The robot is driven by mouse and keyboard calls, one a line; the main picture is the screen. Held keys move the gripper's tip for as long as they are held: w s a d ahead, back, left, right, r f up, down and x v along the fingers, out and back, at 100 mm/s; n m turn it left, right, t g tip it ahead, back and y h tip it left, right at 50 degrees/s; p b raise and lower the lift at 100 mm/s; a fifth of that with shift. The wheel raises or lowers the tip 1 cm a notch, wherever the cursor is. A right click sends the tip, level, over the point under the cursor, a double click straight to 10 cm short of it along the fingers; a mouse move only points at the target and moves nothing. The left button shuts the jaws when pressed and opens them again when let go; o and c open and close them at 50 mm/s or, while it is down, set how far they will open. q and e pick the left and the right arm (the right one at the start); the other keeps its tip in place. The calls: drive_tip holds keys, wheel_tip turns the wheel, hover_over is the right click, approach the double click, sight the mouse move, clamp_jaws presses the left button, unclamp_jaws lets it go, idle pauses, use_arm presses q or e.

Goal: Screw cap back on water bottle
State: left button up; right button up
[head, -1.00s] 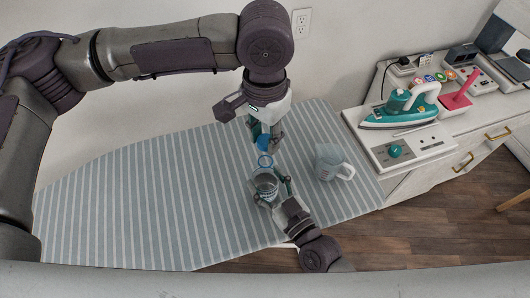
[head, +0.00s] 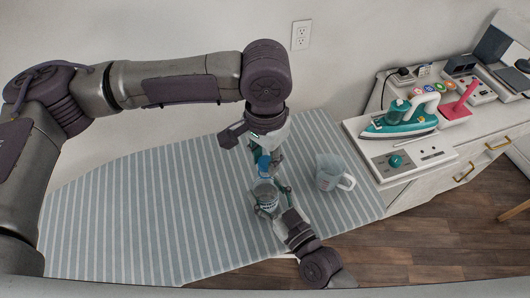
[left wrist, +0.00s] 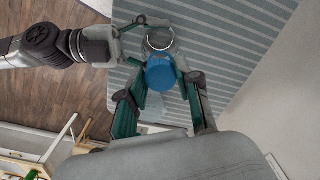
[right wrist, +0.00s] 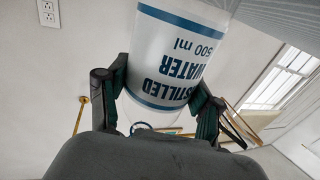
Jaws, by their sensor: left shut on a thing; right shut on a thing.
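The blue cap (head: 264,165) is held between the fingers of my left gripper (head: 263,156), just above the top of the clear water bottle (head: 266,197). In the left wrist view the blue cap (left wrist: 161,73) hangs below the bottle's round rim (left wrist: 159,39) in the picture, overlapping its edge. Whether cap and bottle touch, I cannot tell. My right gripper (head: 272,205) is shut around the bottle. In the right wrist view the bottle (right wrist: 178,58) sits between both fingers, its "distilled water 500 ml" label upside down; its mouth is hidden there.
The bottle is over a striped ironing board (head: 150,215). A translucent jug (head: 329,172) stands close to its right. A teal iron (head: 404,118) rests on a white cabinet (head: 460,165) farther right. The left part of the board is clear.

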use_arm(q)
drive_tip(key=shift+f, duration=0.3)
drive_tip(key=shift+f, duration=0.55)
idle(0.4)
